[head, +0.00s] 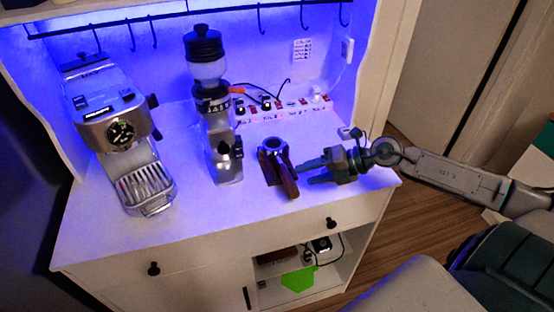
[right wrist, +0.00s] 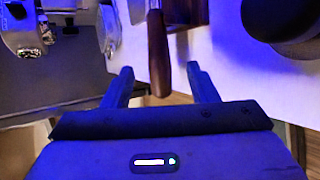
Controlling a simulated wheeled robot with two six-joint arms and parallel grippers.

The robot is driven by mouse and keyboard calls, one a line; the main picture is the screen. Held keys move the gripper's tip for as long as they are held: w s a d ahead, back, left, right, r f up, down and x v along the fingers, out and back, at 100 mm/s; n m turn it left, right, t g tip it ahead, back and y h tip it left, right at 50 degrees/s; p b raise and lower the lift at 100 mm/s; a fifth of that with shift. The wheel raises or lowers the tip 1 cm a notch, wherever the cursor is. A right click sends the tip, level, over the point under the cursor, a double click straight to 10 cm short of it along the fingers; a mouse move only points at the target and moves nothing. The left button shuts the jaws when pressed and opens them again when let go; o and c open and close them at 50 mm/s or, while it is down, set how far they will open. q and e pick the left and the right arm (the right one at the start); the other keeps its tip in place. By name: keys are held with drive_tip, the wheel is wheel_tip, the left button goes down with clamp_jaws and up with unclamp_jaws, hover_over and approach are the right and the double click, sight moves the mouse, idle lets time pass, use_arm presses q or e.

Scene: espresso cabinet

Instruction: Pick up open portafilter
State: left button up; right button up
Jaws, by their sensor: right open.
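In the right wrist view the brown handle (right wrist: 158,55) shows between the two spread fingers of my right gripper (right wrist: 160,78), near the fingertips. The basket is mostly cut off in that view. My left gripper is not in view.
The coffee grinder (head: 221,148) stands close left of the portafilter. The espresso machine (head: 115,122) is farther left. A power strip (head: 283,113) with cables lies behind. The front strip of the cabinet top (head: 225,215) is clear. A dark rounded object (right wrist: 285,18) is at the wrist view's upper right.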

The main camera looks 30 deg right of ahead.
sight(282, 167)
drive_tip(key=shift+w+a, duration=0.1)
drive_tip(key=shift+w, duration=0.1)
drive_tip(key=shift+p+x, duration=0.6)
drive_tip(key=shift+x, duration=1.85)
clamp_jaws()
